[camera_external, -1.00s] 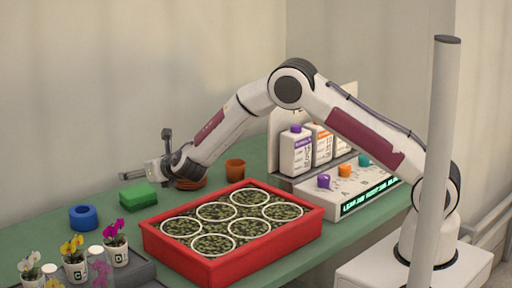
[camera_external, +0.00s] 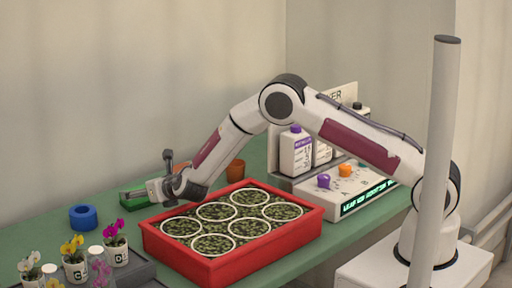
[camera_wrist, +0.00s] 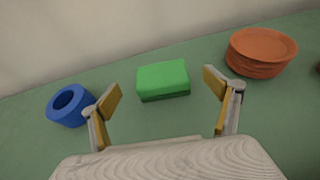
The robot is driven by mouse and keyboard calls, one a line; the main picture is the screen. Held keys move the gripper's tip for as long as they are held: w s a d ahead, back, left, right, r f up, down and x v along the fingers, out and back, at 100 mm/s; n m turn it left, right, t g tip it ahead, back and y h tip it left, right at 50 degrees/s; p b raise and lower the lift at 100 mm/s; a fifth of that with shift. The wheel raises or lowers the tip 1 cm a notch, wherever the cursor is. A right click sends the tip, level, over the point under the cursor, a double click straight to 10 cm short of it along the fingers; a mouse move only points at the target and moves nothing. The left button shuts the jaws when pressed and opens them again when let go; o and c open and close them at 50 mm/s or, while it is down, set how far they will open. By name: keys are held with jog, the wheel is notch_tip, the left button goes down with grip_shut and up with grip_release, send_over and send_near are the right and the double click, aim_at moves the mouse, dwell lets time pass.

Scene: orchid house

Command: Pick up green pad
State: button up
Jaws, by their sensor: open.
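The green pad (camera_wrist: 163,79) is a bright green block with a darker lower layer, lying on the green bench. In the wrist view it sits ahead of my gripper (camera_wrist: 162,108), between the lines of the two spread fingers and apart from them. My gripper is open and empty. In the external view the gripper (camera_external: 128,198) is in front of the green pad (camera_external: 140,188) and covers much of it. Only parts of the pad show around the fingers there.
A blue ring (camera_wrist: 69,105) lies left of the pad. Terracotta saucers (camera_wrist: 261,52) are stacked to its right. In the external view, a red tray (camera_external: 232,262) of ringed plants stands nearer, beside my wrist. Potted orchids (camera_external: 75,262) stand at the front left. Bottles (camera_external: 297,153) stand behind.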

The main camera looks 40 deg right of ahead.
jog(key=shift+f, duration=0.1)
jog(key=shift+f, duration=0.5)
jog(key=shift+x, duration=2.5)
jog(key=shift+c, duration=0.4)
jog(key=c, duration=1.1)
